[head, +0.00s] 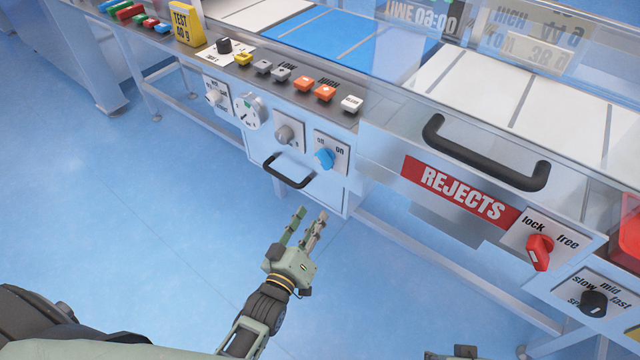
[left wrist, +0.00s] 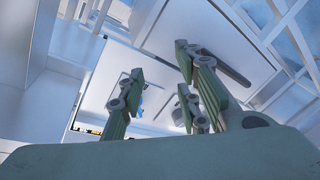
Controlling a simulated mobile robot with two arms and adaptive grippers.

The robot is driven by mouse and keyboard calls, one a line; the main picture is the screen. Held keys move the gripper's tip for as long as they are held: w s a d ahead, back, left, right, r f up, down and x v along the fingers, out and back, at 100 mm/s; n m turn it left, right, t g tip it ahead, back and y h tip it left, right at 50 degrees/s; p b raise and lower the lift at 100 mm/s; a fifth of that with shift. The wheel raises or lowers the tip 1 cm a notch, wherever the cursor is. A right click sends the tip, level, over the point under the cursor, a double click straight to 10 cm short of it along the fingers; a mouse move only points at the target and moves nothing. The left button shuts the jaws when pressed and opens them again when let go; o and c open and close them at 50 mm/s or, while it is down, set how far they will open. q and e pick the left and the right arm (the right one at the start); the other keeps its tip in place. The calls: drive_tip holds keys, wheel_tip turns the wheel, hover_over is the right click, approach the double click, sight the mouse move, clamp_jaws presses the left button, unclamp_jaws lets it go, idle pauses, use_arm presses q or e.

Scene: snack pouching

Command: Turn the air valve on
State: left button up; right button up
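A blue knob (head: 325,158), taken as the air valve, sits on a white plate marked off and on, on the machine's front panel. Which mark it points at is hard to tell. My left gripper (head: 311,215) is below the knob, apart from it, with fingers spread and empty, pointing up toward the panel. In the left wrist view its fingers (left wrist: 155,95) stand apart with nothing between them; a small blue spot beyond them may be the knob. A dark part at the bottom edge of the head view may be my right gripper (head: 455,353); its fingers cannot be made out.
Left of the knob are a grey knob (head: 285,135), a round gauge (head: 249,111) and a switch (head: 215,96). A black drawer handle (head: 287,172) juts out below. A large handle (head: 480,160), REJECTS label (head: 460,191) and red lock knob (head: 539,252) lie right.

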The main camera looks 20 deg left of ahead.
sight(321, 163)
use_arm(q)
drive_tip(key=w+r+t+b, duration=0.1)
drive_tip(key=r, duration=0.2)
drive_tip(key=w+r+n+t+b, duration=0.1)
drive_tip(key=r, duration=0.2)
drive_tip(key=w+a+r+n+t+b, duration=0.1)
drive_tip(key=w+r, duration=0.1)
drive_tip(key=r, duration=0.2)
drive_tip(key=shift+r+t, duration=0.1)
drive_tip(key=shift+t, duration=0.2)
drive_tip(key=x, duration=0.3)
drive_tip(key=shift+w, duration=0.3)
drive_tip(key=shift+w+r+b, duration=0.15)
drive_tip(key=shift+w+b, duration=0.15)
drive_tip(key=shift+w, duration=0.2)
use_arm(e)
wheel_tip(321, 163, up, 6)
drive_tip(key=w+t, duration=0.2)
drive_tip(key=shift+a, duration=0.3)
use_arm(q)
drive_tip(key=shift+c, duration=0.2)
clamp_jaws()
